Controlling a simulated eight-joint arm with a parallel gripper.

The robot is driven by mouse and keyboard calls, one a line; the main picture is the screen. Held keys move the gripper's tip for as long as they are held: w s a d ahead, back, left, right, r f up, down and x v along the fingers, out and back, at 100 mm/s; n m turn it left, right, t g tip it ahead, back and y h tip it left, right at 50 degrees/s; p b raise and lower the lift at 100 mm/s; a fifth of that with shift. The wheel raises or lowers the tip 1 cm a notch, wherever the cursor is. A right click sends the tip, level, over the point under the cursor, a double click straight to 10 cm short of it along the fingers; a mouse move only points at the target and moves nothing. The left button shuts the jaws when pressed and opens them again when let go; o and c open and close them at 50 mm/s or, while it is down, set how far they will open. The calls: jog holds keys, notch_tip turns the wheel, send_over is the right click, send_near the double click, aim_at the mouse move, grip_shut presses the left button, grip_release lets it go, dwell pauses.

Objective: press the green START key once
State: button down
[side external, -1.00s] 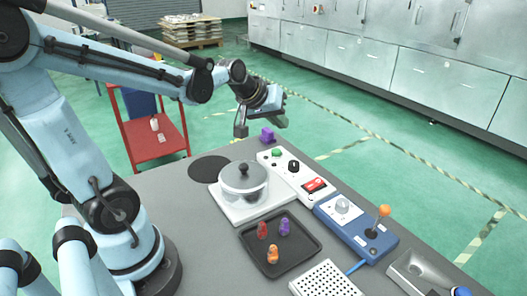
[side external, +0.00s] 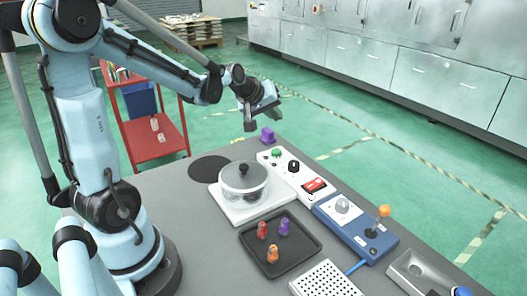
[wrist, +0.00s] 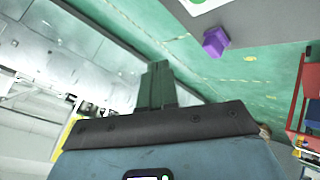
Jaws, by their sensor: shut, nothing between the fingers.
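The green START key (side external: 276,153) is a round button at the far left end of a white control panel (side external: 287,167), seen in the side view. In the wrist view the panel's corner (wrist: 198,5) shows at the top, with a sliver of green at the frame edge. My gripper (wrist: 157,85) is shut and empty, its two fingers together. In the side view it hangs above and beyond the far end of the table, apart from the key and tilted away from it.
A purple block (side external: 267,135) stands just beyond the panel and also shows in the wrist view (wrist: 215,42). A black knob (side external: 293,166) and a red switch (side external: 314,185) share the panel. A lidded pot (side external: 243,182) stands close by. A blue box with an orange-topped lever (side external: 383,211) is nearer.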

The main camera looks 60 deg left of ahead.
aim_at(273, 151)
jog(key=shift+f, duration=4)
jog(key=shift+f, duration=0.15)
jog(key=shift+f, duration=0.3)
jog(key=shift+f, duration=0.45)
jog(key=shift+r, duration=0.9)
jog(key=shift+r, duration=2.5)
